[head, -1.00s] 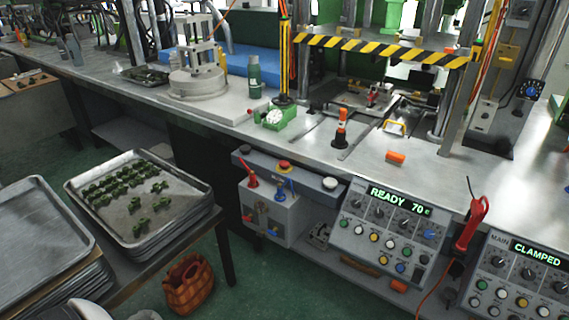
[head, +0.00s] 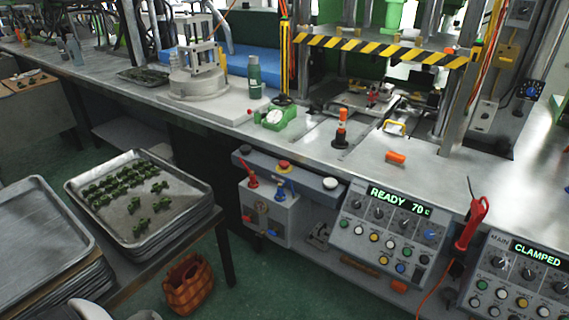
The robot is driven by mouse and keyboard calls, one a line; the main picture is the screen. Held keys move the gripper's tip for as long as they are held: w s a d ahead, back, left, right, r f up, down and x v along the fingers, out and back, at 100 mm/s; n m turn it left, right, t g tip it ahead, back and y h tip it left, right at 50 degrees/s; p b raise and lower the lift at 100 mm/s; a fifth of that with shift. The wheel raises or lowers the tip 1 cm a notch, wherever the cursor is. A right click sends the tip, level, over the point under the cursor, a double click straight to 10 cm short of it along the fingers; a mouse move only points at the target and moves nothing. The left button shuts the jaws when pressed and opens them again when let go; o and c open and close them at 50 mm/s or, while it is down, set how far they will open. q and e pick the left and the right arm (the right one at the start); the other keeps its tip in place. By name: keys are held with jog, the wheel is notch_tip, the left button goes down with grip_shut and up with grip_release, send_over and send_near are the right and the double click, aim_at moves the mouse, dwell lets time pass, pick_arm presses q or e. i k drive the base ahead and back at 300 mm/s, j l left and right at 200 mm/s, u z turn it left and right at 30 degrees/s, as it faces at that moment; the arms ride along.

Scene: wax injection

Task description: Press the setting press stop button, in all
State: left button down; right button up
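Nothing touches or covers the red button. A control panel (head: 388,232) reads READY 70 and has several coloured buttons; another panel (head: 515,280) at the right reads CLAMPED. I cannot tell from the lettering which button belongs to the setting press. Neither gripper's fingers show; only pale parts of my own body appear at the lower left edge.
A press with a yellow-black striped bar (head: 375,49) stands on the bench. A grey valve box (head: 268,215) with red and blue handles hangs under the button bar. A tray of green parts (head: 186,216) is at the left. A brown basket (head: 187,284) stands on the floor.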

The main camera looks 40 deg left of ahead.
aim_at(283, 165)
jog(key=i+u, duration=0.25)
jog(key=i, duration=0.3)
jog(key=i+u, duration=0.25)
jog(key=i, duration=0.3)
jog(key=i+l+u, duration=0.25)
jog(key=i, duration=0.3)
